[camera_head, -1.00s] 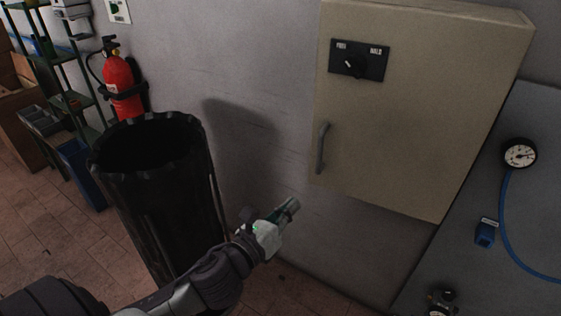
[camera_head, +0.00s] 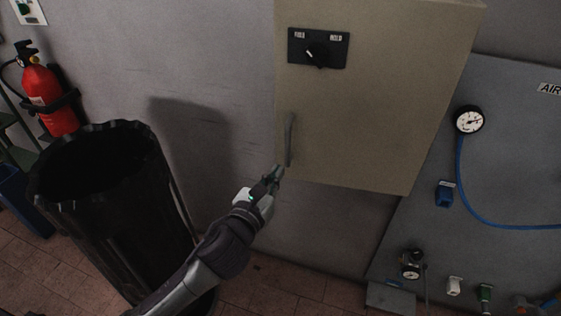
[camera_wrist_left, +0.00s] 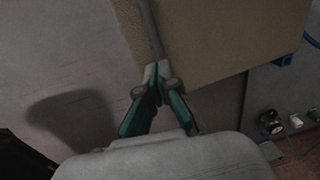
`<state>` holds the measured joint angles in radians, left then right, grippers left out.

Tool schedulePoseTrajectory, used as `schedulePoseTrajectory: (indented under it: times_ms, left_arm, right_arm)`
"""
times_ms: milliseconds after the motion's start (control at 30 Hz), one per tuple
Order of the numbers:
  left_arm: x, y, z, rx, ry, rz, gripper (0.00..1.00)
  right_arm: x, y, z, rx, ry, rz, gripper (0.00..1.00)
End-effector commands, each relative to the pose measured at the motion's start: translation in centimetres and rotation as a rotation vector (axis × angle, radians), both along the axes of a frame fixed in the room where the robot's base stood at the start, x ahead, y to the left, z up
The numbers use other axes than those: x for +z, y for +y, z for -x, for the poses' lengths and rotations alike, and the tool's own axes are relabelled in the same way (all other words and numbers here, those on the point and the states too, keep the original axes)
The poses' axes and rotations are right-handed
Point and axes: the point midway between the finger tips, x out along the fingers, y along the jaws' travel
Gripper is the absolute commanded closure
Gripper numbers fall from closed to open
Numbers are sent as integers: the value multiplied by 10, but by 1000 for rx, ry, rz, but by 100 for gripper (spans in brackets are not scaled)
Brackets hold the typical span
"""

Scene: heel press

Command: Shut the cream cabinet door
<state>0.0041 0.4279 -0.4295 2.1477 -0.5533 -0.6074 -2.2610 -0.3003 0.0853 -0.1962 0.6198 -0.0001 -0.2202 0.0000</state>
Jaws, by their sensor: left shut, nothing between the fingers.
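The cream cabinet door (camera_head: 345,115) is on the wall in the upper middle of the head view and looks flush with its cabinet; I cannot tell whether a small gap is left. Its grey bar handle (camera_head: 290,140) runs upright near the door's left edge. My left gripper (camera_head: 276,174) is shut and empty at the handle's lower end, near the door's lower left corner. In the left wrist view the closed fingertips (camera_wrist_left: 157,72) line up with the handle (camera_wrist_left: 150,30); contact is unclear. My right gripper is not in view.
A black bin (camera_head: 115,215) stands left of my left arm. A red fire extinguisher (camera_head: 48,90) hangs at the far left. A grey panel with a gauge (camera_head: 469,121) and blue hose is right of the cabinet. Bare wall lies between bin and cabinet.

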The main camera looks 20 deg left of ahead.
Motion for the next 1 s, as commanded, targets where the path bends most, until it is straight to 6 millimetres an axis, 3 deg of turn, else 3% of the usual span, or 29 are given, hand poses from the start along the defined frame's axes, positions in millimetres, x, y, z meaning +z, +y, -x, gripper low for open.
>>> schedulePoseTrajectory:
  times_ms: [233,667,1000]
  left_arm:
    - [0,-3,-27,1,1,0,100]
    - [0,-4,-31,-4,0,-1,100]
    - [1,8,-71,-126,0,-3,100]
  right_arm:
    - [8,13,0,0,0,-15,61]
    - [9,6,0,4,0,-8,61]
    - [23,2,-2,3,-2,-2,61]
